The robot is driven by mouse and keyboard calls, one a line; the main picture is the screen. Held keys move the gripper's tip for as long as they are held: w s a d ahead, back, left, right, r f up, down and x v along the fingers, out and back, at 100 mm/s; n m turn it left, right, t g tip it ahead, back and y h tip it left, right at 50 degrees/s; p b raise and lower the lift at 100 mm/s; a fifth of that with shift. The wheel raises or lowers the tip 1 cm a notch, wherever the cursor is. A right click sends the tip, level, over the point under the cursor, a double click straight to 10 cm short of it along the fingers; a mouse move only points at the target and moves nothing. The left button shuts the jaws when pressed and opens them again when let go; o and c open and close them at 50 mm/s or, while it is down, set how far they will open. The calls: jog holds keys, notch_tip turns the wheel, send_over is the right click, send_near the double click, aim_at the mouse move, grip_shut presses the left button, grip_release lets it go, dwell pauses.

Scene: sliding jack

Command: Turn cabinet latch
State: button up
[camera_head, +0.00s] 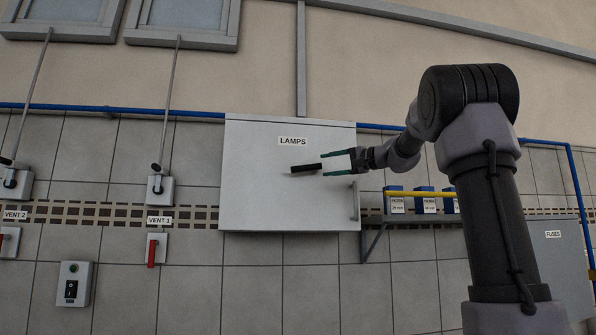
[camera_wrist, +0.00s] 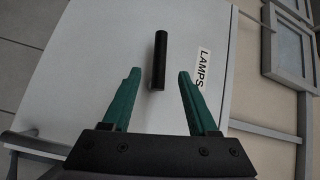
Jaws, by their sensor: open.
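A grey cabinet (camera_head: 260,195) labelled LAMPS hangs on the wall, its door face closed as far as I can see. Its latch (camera_head: 306,168) is a short black bar on the door below the label, lying nearly level. My gripper (camera_head: 337,163) is open, just right of the latch, with its green fingers pointing at it. In the wrist view the latch (camera_wrist: 160,60) stands upright in the picture, beyond and between the fingertips of my gripper (camera_wrist: 158,78). Nothing is between the fingers at their bases.
A grey handle (camera_head: 355,200) is on the cabinet's right edge. A shelf with blue boxes (camera_head: 425,200) and a yellow rail is to the right, with a FUSES box (camera_head: 555,250) below. Vent levers (camera_head: 152,250) and a switch box (camera_head: 73,284) are to the left.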

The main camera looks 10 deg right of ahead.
aim_at(308, 168)
jog(key=x, duration=1)
jog(key=shift+w+a, duration=0.15)
jog(key=shift+a, duration=0.05)
grip_shut()
dwell(1.1)
